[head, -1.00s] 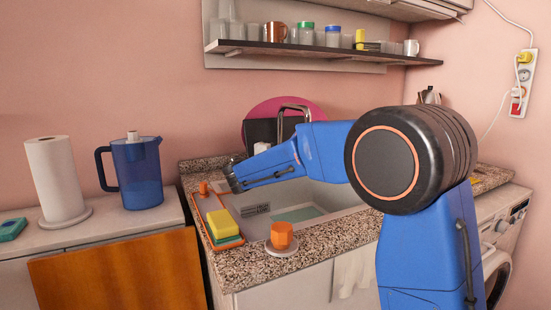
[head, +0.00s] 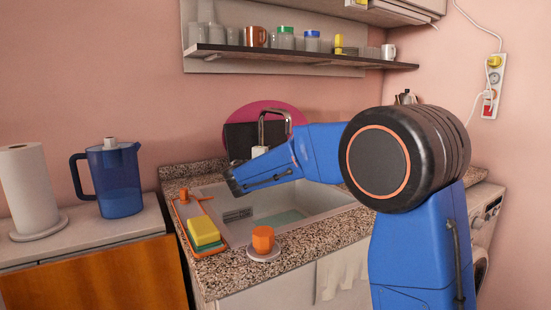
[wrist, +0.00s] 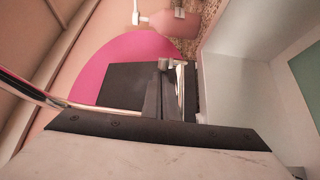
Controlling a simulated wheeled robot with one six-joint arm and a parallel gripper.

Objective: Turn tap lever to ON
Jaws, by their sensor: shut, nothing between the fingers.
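The tap (head: 274,113) has a chrome curved spout and stands at the back of the sink, in front of a black board. My arm covers its lower part in the head view. In the wrist view a shiny tube (wrist: 40,97) comes in from the left and a chrome piece (wrist: 181,92) stands beside my fingers. I cannot make out the lever or its position clearly. My gripper (head: 231,184) is over the left part of the sink, shut and empty. In the wrist view its dark fingers (wrist: 158,92) are close to the chrome parts; contact cannot be told.
The sink (head: 315,202) lies below my arm. An orange tray (head: 226,241) with a yellow-green sponge (head: 204,231) and an orange cup (head: 263,239) are on the front counter. A blue jug (head: 115,180) stands left. A shelf (head: 300,56) with cups hangs above.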

